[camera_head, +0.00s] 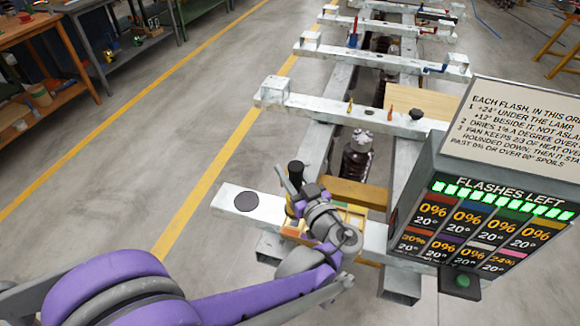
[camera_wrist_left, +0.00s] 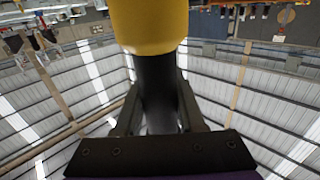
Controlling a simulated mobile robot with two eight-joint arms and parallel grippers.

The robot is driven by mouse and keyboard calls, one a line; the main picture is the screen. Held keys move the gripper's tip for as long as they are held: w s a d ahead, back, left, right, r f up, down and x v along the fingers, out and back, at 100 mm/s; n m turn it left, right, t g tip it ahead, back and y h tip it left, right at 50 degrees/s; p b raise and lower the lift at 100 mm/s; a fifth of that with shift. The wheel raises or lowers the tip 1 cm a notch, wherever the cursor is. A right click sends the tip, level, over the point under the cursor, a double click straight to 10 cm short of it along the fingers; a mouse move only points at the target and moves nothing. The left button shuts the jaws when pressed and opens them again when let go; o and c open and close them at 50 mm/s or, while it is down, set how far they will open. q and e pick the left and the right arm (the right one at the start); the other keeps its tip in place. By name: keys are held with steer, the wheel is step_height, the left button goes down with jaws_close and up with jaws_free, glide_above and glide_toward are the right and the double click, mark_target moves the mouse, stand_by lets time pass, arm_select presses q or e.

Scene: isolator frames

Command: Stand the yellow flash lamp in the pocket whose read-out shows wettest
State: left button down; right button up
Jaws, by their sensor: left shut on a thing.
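The yellow flash lamp has a black upper part (camera_head: 296,170) and a yellow part (camera_head: 290,209) below it in the head view. My left gripper (camera_head: 299,188) is shut on its black part, which also shows between the jaws in the left wrist view (camera_wrist_left: 158,90), with the yellow part (camera_wrist_left: 150,25) beyond. The lamp is roughly upright over the left side of a pocketed tray (camera_head: 352,222); I cannot tell whether it touches. My arm hides much of the tray. The read-out panel (camera_head: 478,222) shows mostly 0%, with 24% bottom right and a blurred figure like 30% bottom left. My right gripper is out of view.
A black disc (camera_head: 246,201) lies on the beam left of the tray. A green button (camera_head: 462,281) sits below the panel, under a rules board (camera_head: 520,115). A dark bottle-like object (camera_head: 357,158) stands behind the tray. Several frame beams run behind.

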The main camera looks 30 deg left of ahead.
arm_select(q)
steer(key=shift+f+b, duration=0.4)
steer(key=shift+f, duration=1.35)
steer(key=c, duration=0.5)
jaws_free()
